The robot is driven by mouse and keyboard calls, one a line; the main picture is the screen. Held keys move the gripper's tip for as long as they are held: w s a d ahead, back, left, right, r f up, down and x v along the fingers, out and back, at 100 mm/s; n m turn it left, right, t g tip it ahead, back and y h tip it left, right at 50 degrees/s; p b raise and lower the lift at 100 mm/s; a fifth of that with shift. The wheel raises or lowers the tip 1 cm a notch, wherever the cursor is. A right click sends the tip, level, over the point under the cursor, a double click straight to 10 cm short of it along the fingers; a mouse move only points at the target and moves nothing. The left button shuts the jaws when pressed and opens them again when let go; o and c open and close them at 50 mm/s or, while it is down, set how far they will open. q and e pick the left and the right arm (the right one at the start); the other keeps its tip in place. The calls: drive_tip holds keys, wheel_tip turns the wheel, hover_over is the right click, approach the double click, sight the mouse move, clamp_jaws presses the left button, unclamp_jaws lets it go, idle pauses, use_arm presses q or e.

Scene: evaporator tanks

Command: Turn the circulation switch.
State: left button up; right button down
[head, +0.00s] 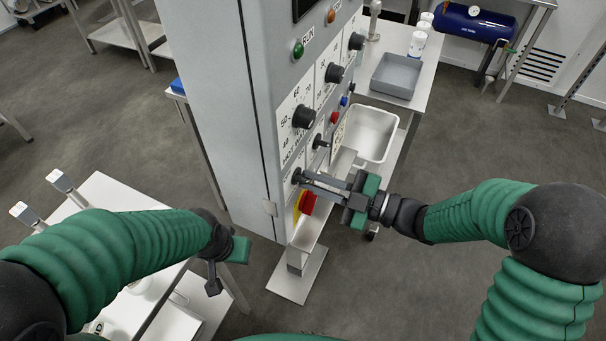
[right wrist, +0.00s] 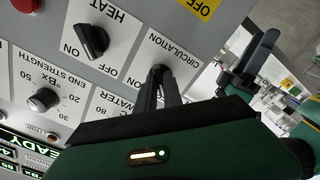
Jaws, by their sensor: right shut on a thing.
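The circulation switch (right wrist: 160,71) is a dark knob on the grey control panel (right wrist: 195,60), beside the printed word CIRCULATION in the right wrist view. My right gripper (right wrist: 158,92) is shut on it, and its fingers hide most of the knob. In the head view the right gripper (head: 305,182) reaches the panel's lower part from the right, and the switch (head: 296,175) shows at its fingertips. My left gripper (head: 222,268) hangs at the lower left, away from the panel. I cannot tell whether its jaws are apart.
The black HEAT switch (right wrist: 92,40) sits next to the circulation label. A red-and-yellow switch (head: 307,203) lies just below the right fingers. A white basin (head: 372,135) and a grey tray (head: 397,75) stand behind. A white table (head: 115,195) is at left.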

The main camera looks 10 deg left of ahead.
drive_tip(key=shift+r+m+p, duration=0.15)
drive_tip(key=shift+m+p, duration=0.55)
drive_tip(key=shift+p, duration=0.1)
drive_tip(key=shift+f, duration=0.2)
drive_tip(key=shift+s+r+m+p, duration=0.1)
drive_tip(key=shift+r+m+p, duration=0.1)
drive_tip(key=shift+m+p, duration=0.85)
drive_tip(key=shift+f, duration=0.1)
drive_tip(key=shift+f+m, duration=0.15)
drive_tip(key=shift+m, duration=0.1)
